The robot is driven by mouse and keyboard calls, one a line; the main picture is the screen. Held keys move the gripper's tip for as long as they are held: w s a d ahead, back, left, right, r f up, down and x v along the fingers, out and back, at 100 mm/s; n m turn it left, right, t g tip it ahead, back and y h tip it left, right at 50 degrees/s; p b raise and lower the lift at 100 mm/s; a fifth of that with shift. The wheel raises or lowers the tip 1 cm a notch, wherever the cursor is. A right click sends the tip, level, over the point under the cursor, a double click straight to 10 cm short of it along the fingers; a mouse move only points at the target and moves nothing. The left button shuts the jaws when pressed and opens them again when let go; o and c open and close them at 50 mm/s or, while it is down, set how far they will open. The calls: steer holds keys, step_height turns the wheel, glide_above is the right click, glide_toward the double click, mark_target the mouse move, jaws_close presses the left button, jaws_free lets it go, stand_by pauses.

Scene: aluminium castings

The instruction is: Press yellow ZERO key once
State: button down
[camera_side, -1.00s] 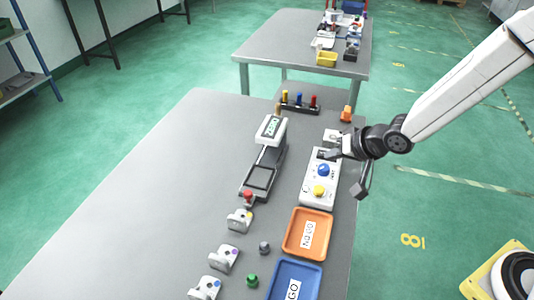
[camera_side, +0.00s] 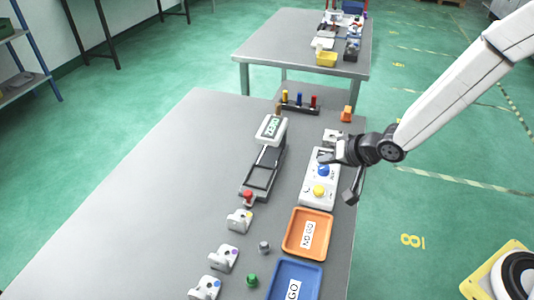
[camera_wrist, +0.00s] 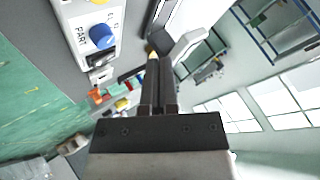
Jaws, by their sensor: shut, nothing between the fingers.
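A white control box (camera_side: 314,196) lies near the right edge of the table. It carries a round yellow key (camera_side: 319,190) at its near end and a blue key (camera_side: 323,170) farther up. In the wrist view the blue key (camera_wrist: 102,36) shows at upper left with the lettering PART beside it, and part of the yellow key (camera_wrist: 98,2) is cut by the top edge. No ZERO label is legible on the yellow key.
A white device with a display (camera_side: 271,128) and a black frame stands left of the box. An orange tray (camera_side: 288,243) and a blue tray (camera_side: 274,283) lie nearer. Several small castings stand left of the trays. The table's left side is clear.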

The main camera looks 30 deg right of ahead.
mark_target(315, 187)
steer(key=shift+f, duration=3.6)
steer(key=shift+f, duration=0.9)
stand_by(0.3)
steer(key=shift+r, duration=0.85)
steer(key=shift+r, duration=0.2)
stand_by(0.3)
steer(key=shift+r, duration=2.35)
steer(key=shift+d, duration=0.1)
